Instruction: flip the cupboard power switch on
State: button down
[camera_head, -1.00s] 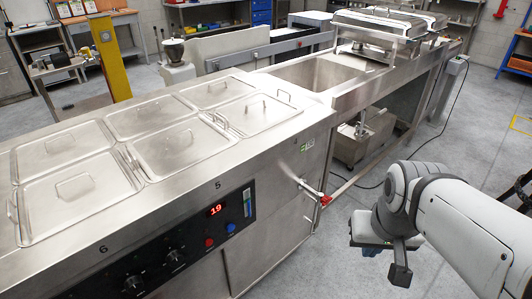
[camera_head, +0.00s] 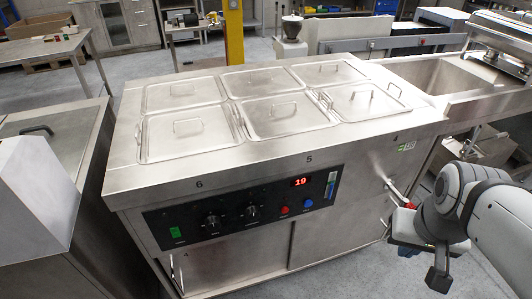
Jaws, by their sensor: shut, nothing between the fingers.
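The steel hot cupboard (camera_head: 340,240) stands in the middle, with a black control panel (camera_head: 230,216) on its front. A small green switch (camera_head: 174,232) sits at the panel's left end; its position is too small to tell. Two black knobs (camera_head: 232,213), a lit red display reading 19 (camera_head: 300,182), a red button (camera_head: 284,210) and a blue button (camera_head: 308,202) are to its right. My gripper (camera_head: 412,246) is at the lower right, partly hidden by my wrist. It is shut and empty, well right of the panel and apart from it.
Lidded pans (camera_head: 185,135) fill the cupboard's top. Another steel unit (camera_head: 45,140) stands at the left. A sink bench (camera_head: 450,77) adjoins at the right.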

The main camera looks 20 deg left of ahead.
aim_at(175, 231)
jog(key=u, duration=1.25)
